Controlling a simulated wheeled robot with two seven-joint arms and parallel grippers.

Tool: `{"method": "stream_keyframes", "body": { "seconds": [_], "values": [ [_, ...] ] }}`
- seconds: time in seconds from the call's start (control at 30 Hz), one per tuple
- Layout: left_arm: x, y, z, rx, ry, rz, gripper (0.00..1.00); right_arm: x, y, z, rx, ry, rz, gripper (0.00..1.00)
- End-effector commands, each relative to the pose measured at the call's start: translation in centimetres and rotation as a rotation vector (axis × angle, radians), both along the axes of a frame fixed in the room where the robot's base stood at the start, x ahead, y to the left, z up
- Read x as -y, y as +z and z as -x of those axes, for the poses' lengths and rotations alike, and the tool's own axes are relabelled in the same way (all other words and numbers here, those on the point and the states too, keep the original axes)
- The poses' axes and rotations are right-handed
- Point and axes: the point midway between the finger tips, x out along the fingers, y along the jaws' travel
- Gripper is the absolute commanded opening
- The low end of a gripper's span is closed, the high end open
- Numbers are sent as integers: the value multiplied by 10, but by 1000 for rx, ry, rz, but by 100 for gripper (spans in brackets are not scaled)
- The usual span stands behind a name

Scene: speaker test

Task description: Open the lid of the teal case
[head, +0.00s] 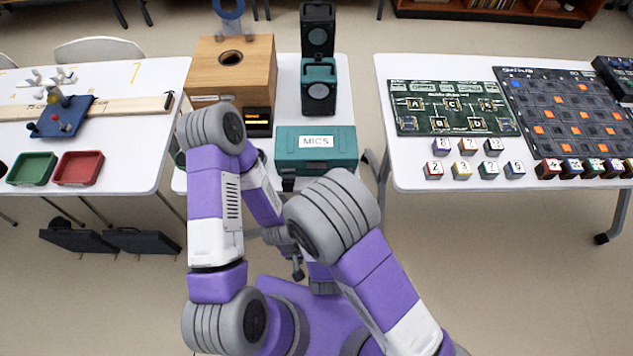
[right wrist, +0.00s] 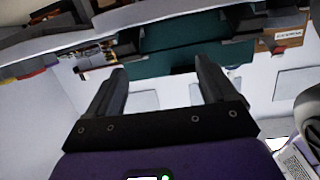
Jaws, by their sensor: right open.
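The teal case (head: 316,165) with a white MICS label lies on the middle table in the head view, its lid down. A dark piece hangs at its front left edge. In the right wrist view a teal body (right wrist: 190,60), seemingly the case, spans the top, partly cut off. My right gripper (right wrist: 160,70) is open and empty there, its fingers pointing toward the teal body; I cannot tell the gap. The right gripper is hidden behind my arm in the head view. My left gripper (head: 298,271) hangs low in front of the table, apart from the case; its fingers are too small to judge.
A wooden box (head: 207,60) stands behind left of the case, and a teal-fronted speaker (head: 319,86) behind it. The left table (head: 120,150) holds green and red trays; the right table (head: 400,205) holds boards and several cubes. Dark flat items lie on the floor at left.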

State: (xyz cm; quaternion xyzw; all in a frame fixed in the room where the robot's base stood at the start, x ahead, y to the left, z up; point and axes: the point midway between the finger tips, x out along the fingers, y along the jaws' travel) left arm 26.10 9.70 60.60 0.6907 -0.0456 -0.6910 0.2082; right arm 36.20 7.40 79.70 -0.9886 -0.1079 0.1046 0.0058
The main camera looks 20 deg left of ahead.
Motion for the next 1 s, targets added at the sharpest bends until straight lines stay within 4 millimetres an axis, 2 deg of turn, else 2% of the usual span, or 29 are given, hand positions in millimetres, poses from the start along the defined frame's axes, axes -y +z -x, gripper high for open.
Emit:
{"method": "stream_keyframes", "body": {
  "seconds": [0.03, 0.27, 0.37, 0.7, 1.0],
  "values": [
    [0, -10, 0, 0, 0, 0, 77, -10, 3, 6, 63, 26, -1, 85],
    [0, -19, 0, 0, 0, 0, 77, -27, 26, 17, 208, 61, -17, 85],
    [0, -19, 0, 1, 0, 0, 77, -30, 28, 8, 215, 59, -20, 85],
    [0, -24, 0, 1, 0, 0, 77, -44, 27, -41, 212, 60, -20, 85],
    [0, -24, 0, 0, 0, 0, 77, -48, 27, -53, 209, 62, -18, 85]
  ]
}}
